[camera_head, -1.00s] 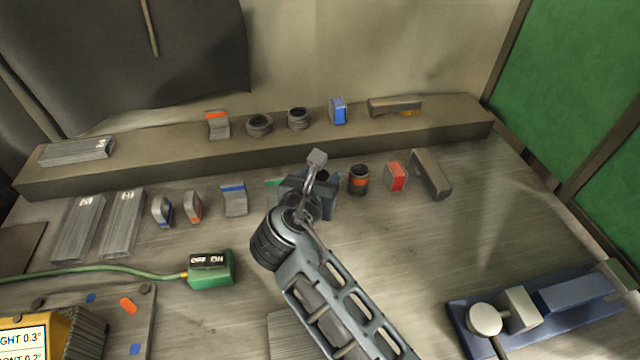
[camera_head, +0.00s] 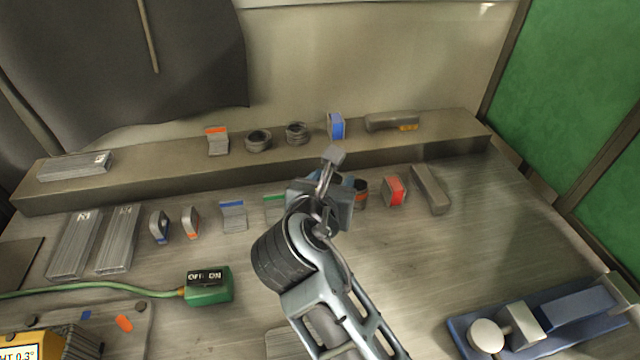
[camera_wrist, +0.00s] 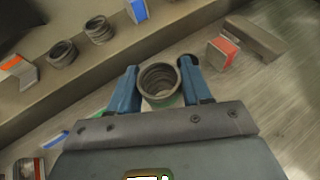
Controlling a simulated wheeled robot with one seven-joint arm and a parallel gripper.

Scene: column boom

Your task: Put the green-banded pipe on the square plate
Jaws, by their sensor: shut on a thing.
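My gripper (camera_wrist: 158,72) has its two blue fingers on either side of a dark grey threaded pipe (camera_wrist: 160,84) in the wrist view, and it is shut on it. A strip of green shows low on this pipe, so it appears to be the green-banded one. In the head view my gripper (camera_head: 325,188) is over the row in front of the raised ledge, and my arm hides the held pipe. A flat grey plate (camera_head: 284,346) lies at the bottom centre, partly hidden by my arm; its full outline cannot be told.
An orange-banded pipe (camera_head: 361,190) and a red-faced block (camera_head: 395,191) stand close right of my gripper. Brackets, including a blue-banded one (camera_head: 233,215), stand to the left. The ledge (camera_head: 170,170) behind holds several parts. A green switch box (camera_head: 208,290) is at lower left. The right centre is clear.

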